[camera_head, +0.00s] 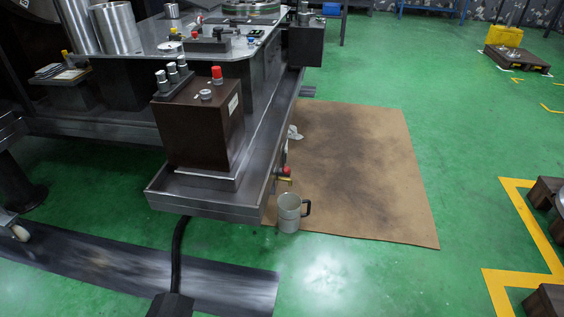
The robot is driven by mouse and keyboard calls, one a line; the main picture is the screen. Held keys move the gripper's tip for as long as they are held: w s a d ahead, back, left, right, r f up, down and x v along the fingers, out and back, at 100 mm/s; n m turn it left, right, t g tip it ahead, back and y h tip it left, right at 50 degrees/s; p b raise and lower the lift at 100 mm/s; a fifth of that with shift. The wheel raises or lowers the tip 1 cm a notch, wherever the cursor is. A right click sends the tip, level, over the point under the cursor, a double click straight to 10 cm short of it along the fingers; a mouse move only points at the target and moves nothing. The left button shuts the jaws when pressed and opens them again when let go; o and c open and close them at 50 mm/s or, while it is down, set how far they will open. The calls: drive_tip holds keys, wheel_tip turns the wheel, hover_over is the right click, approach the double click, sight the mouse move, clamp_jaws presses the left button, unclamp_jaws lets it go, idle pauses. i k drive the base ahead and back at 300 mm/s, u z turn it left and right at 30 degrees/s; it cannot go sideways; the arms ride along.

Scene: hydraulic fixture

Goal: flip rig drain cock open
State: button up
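The drain cock (285,180) is on the right side of the rig's tray, near its front corner. It has a red knob or handle and a small brass-coloured body. It is too small to tell which way its handle is turned. A grey jug with a dark handle (289,213) stands on the floor below it. The rig (205,125) has a dark brown box in a grey metal tray (205,203). My gripper is not in view.
A brown mat (365,180) lies on the green floor right of the rig. A dark strip (225,285) and a black hose (178,255) lie in front. Dark blocks (545,300) stand at the right edge. Green floor (400,280) is clear between.

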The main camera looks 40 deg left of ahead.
sight(284, 172)
drive_tip(key=u, duration=0.95)
drive_tip(key=i, duration=1.1)
drive_tip(key=u, duration=1.2)
